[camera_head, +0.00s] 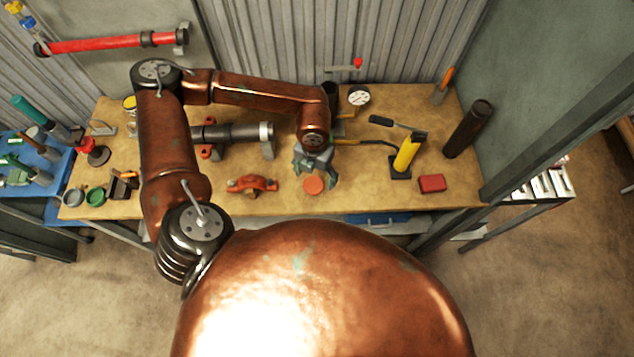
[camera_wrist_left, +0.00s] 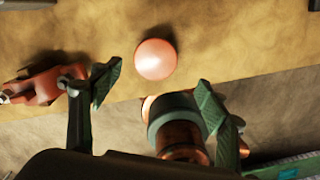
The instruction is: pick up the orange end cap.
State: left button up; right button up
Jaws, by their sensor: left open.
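The orange end cap (camera_head: 313,185) is a small round disc lying flat on the wooden workbench (camera_head: 350,200), close to its front edge. My left gripper (camera_head: 315,175) is above the bench at the cap, its fingers spread to either side of it in the head view. In the left wrist view the end cap (camera_wrist_left: 155,59) is whole and lies beyond the two green-tipped fingers (camera_wrist_left: 155,88), between them sideways. My right gripper is not in view.
An orange pipe clamp (camera_head: 252,185) lies left of the cap, and a dark pipe (camera_head: 232,132) behind it. A red block (camera_head: 432,183) and a yellow cylinder (camera_head: 408,152) stand to the right. The bench between cap and red block is clear.

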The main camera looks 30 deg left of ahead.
aim_at(314, 184)
pick_arm(q)
jog(key=shift+a+f, duration=0.25)
jog(key=shift+f, duration=0.15)
jog(key=f, duration=0.3)
jog(key=f+p, duration=0.1)
jog(key=f, duration=0.2)
jog(key=shift+w+a+f, duration=0.15)
jog(key=shift+w+f, duration=0.05)
jog(key=shift+f, duration=0.2)
jog(key=c, duration=1.4)
jog(key=shift+r, duration=0.1)
jog(key=shift+c, duration=0.2)
